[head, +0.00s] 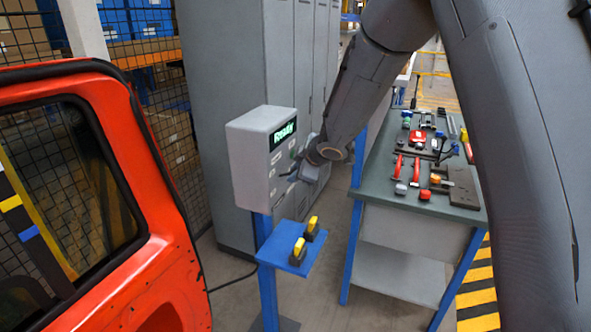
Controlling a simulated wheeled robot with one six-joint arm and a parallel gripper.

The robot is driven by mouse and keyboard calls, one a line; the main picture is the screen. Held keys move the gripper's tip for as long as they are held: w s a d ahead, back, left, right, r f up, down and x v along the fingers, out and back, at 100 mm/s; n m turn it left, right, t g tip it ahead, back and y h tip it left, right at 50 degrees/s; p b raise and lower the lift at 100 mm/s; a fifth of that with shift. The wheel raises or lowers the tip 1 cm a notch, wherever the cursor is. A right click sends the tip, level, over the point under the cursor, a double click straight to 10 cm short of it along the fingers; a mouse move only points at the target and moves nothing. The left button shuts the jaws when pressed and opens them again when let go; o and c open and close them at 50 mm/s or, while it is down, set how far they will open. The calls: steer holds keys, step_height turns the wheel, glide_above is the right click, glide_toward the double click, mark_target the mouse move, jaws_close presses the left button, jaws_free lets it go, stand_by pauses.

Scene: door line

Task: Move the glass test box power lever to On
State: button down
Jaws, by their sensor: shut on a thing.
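The glass test box (250,165) is a light grey box on a blue post, left of the middle of the head view. Its lit green display (284,133) reads "Ready". My gripper (295,172) is at the box's right-hand front face, below the display, and is shut on the power lever. The lever is mostly hidden by the gripper and too small to tell its position. The On and Off markings cannot be read.
An orange-red door (150,245) with a window fills the left. A blue shelf (285,252) below the box holds two yellow-and-black items. A workbench (395,198) with tools stands right. Grey cabinets (222,100) stand behind the box.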

steer(key=shift+a, duration=0.1)
steer(key=c, duration=1.6)
jaws_free()
steer(key=shift+a, duration=0.1)
steer(key=shift+r, duration=0.1)
steer(key=v, duration=0.7)
steer(key=shift+s+d+r, duration=0.15)
steer(key=shift+s+d, duration=0.05)
steer(key=shift+d, duration=0.15)
